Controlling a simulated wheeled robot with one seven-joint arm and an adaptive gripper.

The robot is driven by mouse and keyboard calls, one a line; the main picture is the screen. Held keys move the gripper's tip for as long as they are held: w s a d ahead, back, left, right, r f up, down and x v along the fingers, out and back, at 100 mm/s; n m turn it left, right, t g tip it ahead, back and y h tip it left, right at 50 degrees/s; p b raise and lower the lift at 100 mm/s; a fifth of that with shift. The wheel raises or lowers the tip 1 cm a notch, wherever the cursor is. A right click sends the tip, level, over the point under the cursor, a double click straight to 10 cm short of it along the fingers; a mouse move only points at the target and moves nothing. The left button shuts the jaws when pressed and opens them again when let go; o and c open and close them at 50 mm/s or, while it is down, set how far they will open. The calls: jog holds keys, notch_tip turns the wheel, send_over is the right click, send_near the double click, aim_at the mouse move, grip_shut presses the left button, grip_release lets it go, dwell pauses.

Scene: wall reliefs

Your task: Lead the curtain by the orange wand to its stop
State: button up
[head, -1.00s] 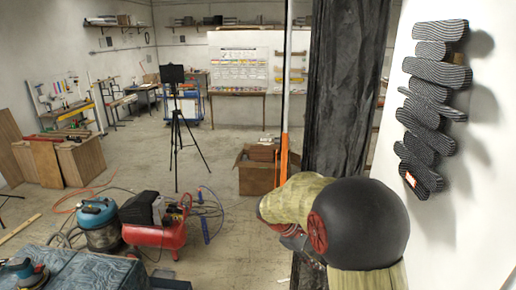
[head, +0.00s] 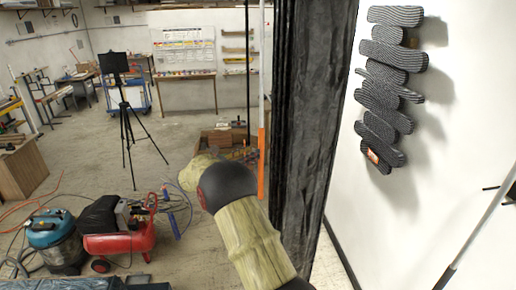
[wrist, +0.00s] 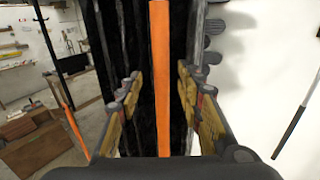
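The dark, folded curtain (head: 308,120) hangs right of centre in the head view. An orange bar with a pale upper part (head: 261,165) stands along its left side. In the wrist view a similar orange bar (wrist: 62,90) shows at the left, apart from my fingers. A nearer upright orange wand (wrist: 160,70) stands in front of the dark curtain (wrist: 140,40). My gripper (wrist: 160,98) is open, with one finger on each side of this wand and a gap on both sides. In the head view my fingers cannot be made out clearly.
A white wall with a dark striped relief (head: 388,85) is right of the curtain. A grey pole (head: 480,235) leans at the far right. A red compressor (head: 125,230), a blue vacuum (head: 55,240) and a tripod (head: 127,125) stand left.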

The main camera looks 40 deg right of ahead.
aim_at(261, 148)
jog(key=d+p, duration=0.1)
jog(key=d, duration=0.5)
jog(key=shift+w+d, duration=0.1)
jog(key=shift+d, duration=0.15)
jog(key=shift+c, duration=1.1)
jog(key=c, duration=0.7)
grip_shut()
